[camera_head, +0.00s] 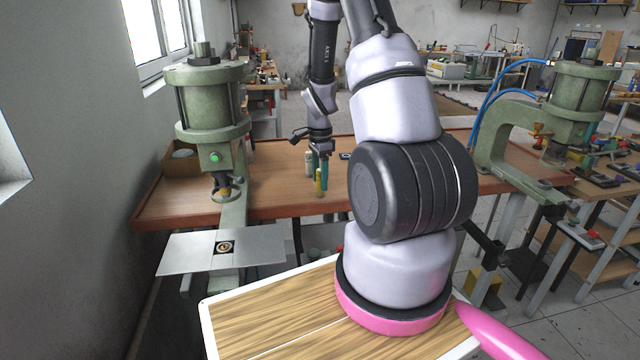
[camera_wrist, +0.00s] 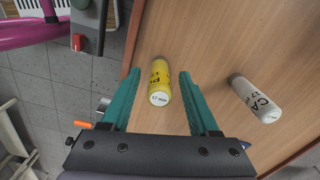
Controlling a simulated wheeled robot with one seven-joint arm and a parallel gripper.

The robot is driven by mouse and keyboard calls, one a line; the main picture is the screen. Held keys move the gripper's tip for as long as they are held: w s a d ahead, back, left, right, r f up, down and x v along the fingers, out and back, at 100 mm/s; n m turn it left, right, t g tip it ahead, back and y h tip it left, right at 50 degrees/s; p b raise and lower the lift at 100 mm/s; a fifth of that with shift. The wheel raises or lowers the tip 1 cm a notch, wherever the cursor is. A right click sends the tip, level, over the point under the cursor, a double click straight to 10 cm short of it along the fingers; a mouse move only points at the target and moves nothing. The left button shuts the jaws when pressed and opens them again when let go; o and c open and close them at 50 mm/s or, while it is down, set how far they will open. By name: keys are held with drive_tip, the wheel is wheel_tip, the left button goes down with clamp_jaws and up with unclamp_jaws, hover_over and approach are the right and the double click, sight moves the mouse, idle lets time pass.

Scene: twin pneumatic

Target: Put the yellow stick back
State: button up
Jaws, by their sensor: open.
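The yellow stick (camera_wrist: 160,82) is a short cylinder with black lettering and a white end. In the wrist view it is on the brown table (camera_wrist: 211,36), between the two teal fingers of my gripper (camera_wrist: 158,88), with gaps on both sides. My gripper is open and holds nothing. In the head view the yellow stick (camera_head: 319,182) shows just beside the teal fingers of my gripper (camera_head: 321,172) over the table (camera_head: 275,185). Whether the stick stands or lies is hard to tell from the wrist view; in the head view it looks upright.
A white cylinder (camera_wrist: 255,99) with black lettering is to the right of the yellow stick. A green pneumatic press (camera_head: 211,110) stands at the left, with a metal plate (camera_head: 185,255) before it. Another green press (camera_head: 580,105) is at the right. The table around the stick is mostly clear.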

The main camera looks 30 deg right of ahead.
wheel_tip(320, 180, up, 10)
drive_tip(key=shift+r, duration=0.1)
drive_tip(key=s+a+r+n+t, duration=0.1)
drive_tip(key=a+r+n, duration=0.1)
drive_tip(key=r, duration=0.3)
drive_tip(key=s+a+r+n+t, duration=0.1)
drive_tip(key=s+a+r+n, duration=0.1)
drive_tip(key=r, duration=0.4)
drive_tip(key=s+a+r+n+t+y, duration=0.1)
drive_tip(key=s+a+r+n+t, duration=0.1)
drive_tip(key=s+a+r+n, duration=0.2)
drive_tip(key=s+a+r+n+t+y, duration=0.1)
drive_tip(key=s+a+r+n+t, duration=0.2)
drive_tip(key=s+r, duration=0.8)
drive_tip(key=s+a+n, duration=0.1)
drive_tip(key=a+n, duration=0.1)
drive_tip(key=n, duration=0.1)
drive_tip(key=shift+s+a, duration=0.2)
drive_tip(key=shift+s, duration=0.15)
